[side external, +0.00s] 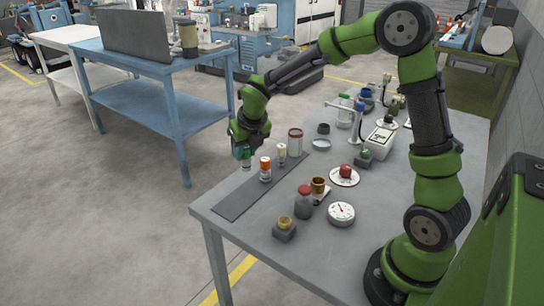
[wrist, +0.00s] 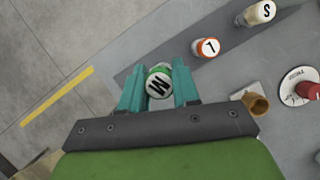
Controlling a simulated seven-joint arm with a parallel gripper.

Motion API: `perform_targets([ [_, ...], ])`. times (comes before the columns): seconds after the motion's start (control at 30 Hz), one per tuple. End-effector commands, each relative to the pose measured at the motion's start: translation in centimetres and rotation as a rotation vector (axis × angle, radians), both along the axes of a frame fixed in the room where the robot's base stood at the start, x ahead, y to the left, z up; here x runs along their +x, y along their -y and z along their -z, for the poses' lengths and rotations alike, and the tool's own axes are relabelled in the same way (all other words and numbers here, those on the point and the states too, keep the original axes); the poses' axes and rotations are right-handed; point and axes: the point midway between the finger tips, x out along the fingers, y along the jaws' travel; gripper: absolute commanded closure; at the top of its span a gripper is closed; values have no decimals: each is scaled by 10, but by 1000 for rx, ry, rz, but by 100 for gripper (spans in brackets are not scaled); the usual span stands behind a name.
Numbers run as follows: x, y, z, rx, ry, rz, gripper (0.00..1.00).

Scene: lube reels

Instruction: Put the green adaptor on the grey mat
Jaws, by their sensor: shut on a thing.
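The green adaptor (wrist: 159,82) has a white top marked M. My gripper (wrist: 160,88) is shut on it, with a teal finger on each side. In the side external view the adaptor (side external: 246,161) shows just under my gripper (side external: 246,150), at the far left end of the table. The grey mat (side external: 238,204) is a dark strip along the table's left edge. The adaptor overlaps the mat area in the wrist view; I cannot tell whether it touches the mat. An orange-and-white adaptor marked L (wrist: 206,47) and a cream one marked S (wrist: 257,12) stand upright nearby.
The mat's near end is bare.

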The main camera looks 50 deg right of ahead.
Motion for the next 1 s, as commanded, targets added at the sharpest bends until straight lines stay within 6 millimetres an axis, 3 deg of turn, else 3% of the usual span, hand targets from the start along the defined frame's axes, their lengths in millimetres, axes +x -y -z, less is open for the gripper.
perform_targets([
  [0.1,-1,-1,25,0,-6,0,100],
  [0.5,-2,0,74,1,-4,0,100],
  [0.97,-1,0,83,0,-1,0,100],
  [1.0,-1,0,83,0,-1,1,65],
])
